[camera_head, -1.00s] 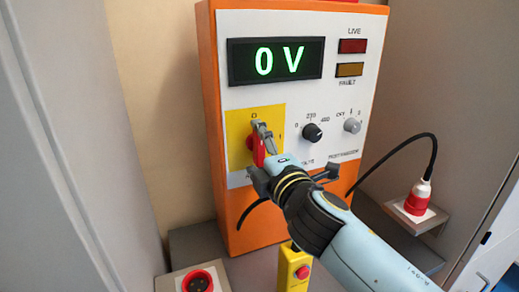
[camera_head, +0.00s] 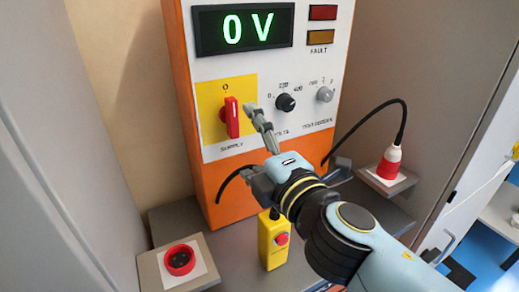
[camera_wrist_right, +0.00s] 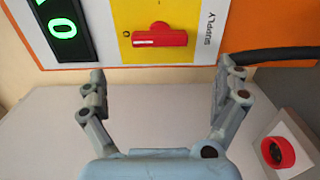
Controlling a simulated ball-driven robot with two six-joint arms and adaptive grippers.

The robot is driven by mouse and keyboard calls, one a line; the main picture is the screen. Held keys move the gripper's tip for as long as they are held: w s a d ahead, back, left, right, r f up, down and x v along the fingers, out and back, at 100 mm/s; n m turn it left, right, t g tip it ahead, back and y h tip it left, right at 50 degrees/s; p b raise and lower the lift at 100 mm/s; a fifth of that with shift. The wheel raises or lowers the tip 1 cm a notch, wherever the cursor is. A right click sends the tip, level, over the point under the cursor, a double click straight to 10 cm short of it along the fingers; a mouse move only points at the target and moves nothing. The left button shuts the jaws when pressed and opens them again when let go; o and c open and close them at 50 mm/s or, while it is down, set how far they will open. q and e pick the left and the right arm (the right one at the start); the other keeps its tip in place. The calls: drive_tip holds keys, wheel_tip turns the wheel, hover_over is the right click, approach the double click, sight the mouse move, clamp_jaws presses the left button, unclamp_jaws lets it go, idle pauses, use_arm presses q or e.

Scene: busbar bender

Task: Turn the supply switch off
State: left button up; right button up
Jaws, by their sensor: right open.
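The supply switch (camera_head: 232,118) is a red handle on a yellow plate on the orange cabinet's front panel. Its handle stands upright, in line with the O mark above it. In the right wrist view the red handle (camera_wrist_right: 160,39) lies level, toward the O mark. My right gripper (camera_head: 255,142) is open and empty, just in front and to the right of the switch, not touching it. In the right wrist view its two fingers (camera_wrist_right: 163,75) are spread wide, with the handle beyond them. My left gripper is not in view.
The display (camera_head: 243,29) reads 0 V; the red and amber lamps look dark. A black volts knob (camera_head: 286,102) and a grey knob (camera_head: 324,94) are right of the switch. Below stand a yellow button box (camera_head: 273,243), a red socket (camera_head: 180,260) and a red-white plug (camera_head: 389,162).

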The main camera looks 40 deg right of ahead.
drive_tip(key=shift+v, duration=1.35)
